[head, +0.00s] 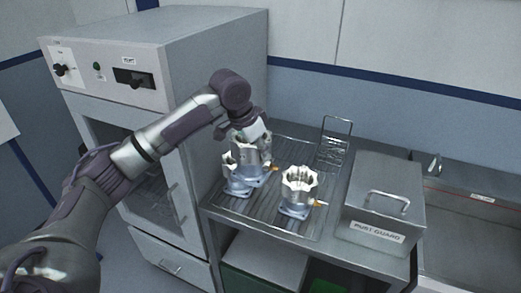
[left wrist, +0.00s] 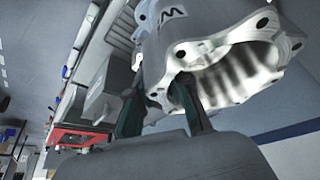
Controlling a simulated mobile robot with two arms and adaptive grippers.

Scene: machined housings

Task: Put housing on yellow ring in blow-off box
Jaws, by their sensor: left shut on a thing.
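My left gripper (head: 252,138) is above the ribbed tray, shut on a pale metal housing (head: 255,154). In the left wrist view this housing (left wrist: 207,22) fills the upper right, with a dark letter mark on its side and a ribbed bore. One finger of the gripper (left wrist: 160,112) reaches into its opening. A second housing (head: 298,184) stands upright on a pale blue base at the right. Another housing part (head: 231,160) shows left of the held one, partly hidden. Small orange tabs show by the bases. No yellow ring is clear. My right gripper is not in view.
A grey cabinet (head: 225,62) with a windowed door and black knobs stands at the left; its door looks shut. A lidded metal box (head: 385,180) with a handle and label stands right of the tray (head: 268,226). A wire rack (head: 335,142) stands behind.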

